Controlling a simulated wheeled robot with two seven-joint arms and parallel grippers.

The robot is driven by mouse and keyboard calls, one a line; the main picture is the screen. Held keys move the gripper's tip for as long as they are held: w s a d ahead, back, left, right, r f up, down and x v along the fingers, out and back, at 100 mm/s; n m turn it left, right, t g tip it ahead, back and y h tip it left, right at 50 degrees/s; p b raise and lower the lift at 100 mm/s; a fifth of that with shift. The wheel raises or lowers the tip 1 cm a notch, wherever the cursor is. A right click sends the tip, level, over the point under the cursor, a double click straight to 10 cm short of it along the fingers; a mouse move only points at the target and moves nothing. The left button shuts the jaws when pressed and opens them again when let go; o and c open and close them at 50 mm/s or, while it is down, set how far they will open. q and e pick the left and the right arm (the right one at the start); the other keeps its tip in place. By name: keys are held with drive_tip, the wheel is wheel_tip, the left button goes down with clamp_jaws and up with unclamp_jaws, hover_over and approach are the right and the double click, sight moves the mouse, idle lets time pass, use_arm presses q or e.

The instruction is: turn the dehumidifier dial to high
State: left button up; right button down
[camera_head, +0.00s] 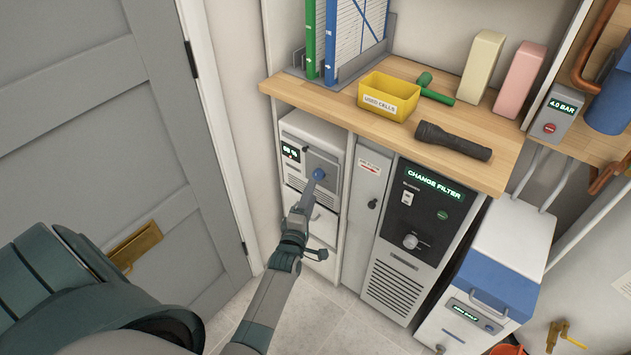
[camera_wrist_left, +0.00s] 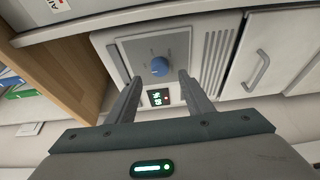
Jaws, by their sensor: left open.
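The dehumidifier (camera_head: 300,140) is a white cabinet under the wooden counter, with a small green-lit display (camera_head: 291,152) on its front. Its blue dial (camera_head: 319,174) sits on a grey panel. In the left wrist view the dial (camera_wrist_left: 159,66) shows whole, with the display (camera_wrist_left: 159,97) beside it. My left gripper (camera_head: 309,188) is in front of the panel. In the left wrist view its two fingers (camera_wrist_left: 157,85) are open, one to each side of the dial, with visible space between them and it. Whether the fingertips touch the panel cannot be told. My right gripper is not in view.
The wooden counter (camera_head: 400,140) overhangs the dehumidifier and carries a yellow bin (camera_head: 388,96), a flashlight (camera_head: 453,141) and a green mallet (camera_head: 434,90). A grey filter unit (camera_head: 420,225) stands to the right. A grey door (camera_head: 100,120) is at the left. The floor in front is clear.

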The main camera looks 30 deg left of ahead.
sight(317, 178)
use_arm(q)
drive_tip(key=shift+x, duration=3.1)
drive_tip(key=c, duration=1)
